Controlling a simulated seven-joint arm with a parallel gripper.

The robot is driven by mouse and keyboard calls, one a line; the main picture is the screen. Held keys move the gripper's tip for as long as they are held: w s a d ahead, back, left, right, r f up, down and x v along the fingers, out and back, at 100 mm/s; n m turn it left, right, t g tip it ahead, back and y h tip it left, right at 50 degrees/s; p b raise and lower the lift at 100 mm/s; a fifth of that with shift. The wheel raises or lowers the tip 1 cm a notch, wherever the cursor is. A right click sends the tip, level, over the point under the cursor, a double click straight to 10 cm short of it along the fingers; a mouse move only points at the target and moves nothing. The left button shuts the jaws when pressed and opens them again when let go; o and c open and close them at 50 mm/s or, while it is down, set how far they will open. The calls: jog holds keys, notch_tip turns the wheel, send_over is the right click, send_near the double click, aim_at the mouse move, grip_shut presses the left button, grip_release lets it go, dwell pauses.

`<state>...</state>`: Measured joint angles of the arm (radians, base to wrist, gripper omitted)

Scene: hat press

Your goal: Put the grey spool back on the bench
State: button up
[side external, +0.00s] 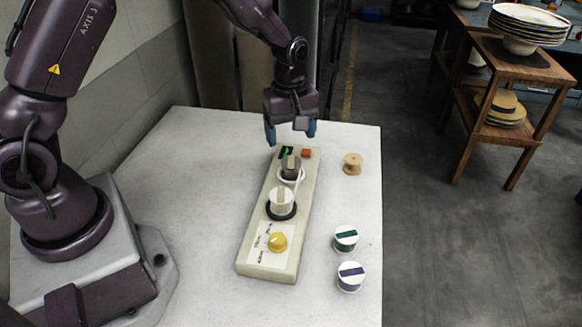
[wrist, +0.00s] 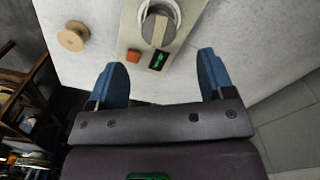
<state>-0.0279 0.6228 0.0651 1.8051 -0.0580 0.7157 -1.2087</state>
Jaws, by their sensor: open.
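The grey spool (side external: 291,168) sits in a white ring at the far end of a long cream panel on the bench (side external: 190,190). My gripper (side external: 291,137) is open and empty above the panel's far end, a little beyond the spool. In the wrist view, its blue fingers (wrist: 161,62) are wide apart, with the spool beyond their tips and not between them.
The panel also carries a white spool (side external: 282,200) in a dark ring, a yellow knob (side external: 277,242) and an orange button (side external: 306,153). A wooden spool (side external: 352,164), green-banded spool (side external: 345,239) and purple-banded spool (side external: 350,277) stand at right. The bench left of the panel is clear.

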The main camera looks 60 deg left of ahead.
aim_at(291, 162)
notch_tip(291, 162, down, 9)
jog(key=shift+r, duration=0.2)
jog(key=c, duration=1.1)
jog(key=shift+o, duration=0.2)
jog(key=shift+w+r, duration=0.1)
